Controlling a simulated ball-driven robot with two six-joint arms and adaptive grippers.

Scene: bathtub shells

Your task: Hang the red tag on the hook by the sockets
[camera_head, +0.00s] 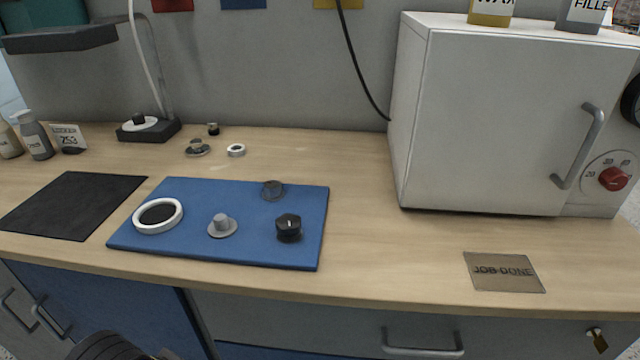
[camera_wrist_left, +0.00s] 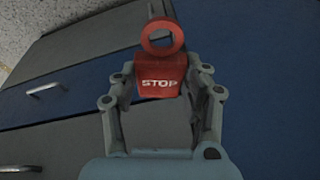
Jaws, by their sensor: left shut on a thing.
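The red tag (camera_wrist_left: 160,72), marked STOP and with a red ring at its top, is in the left wrist view. My left gripper (camera_wrist_left: 163,88) is shut on it, with a finger at each side of the tag body. The ring stands clear beyond the fingers. Drawer fronts and blue panels lie behind the tag. Neither the tag nor the gripper fingers show in the head view. The hook and the sockets are not in view. My right gripper is not in view.
The wooden bench (camera_head: 380,265) holds a blue mat (camera_head: 180,245) with small parts, a black mat (camera_head: 70,205), a lamp (camera_head: 60,38) and a white oven (camera_head: 500,110). A JOB DONE plate (camera_head: 505,272) lies at front right. Drawer handles (camera_head: 422,352) stick out below.

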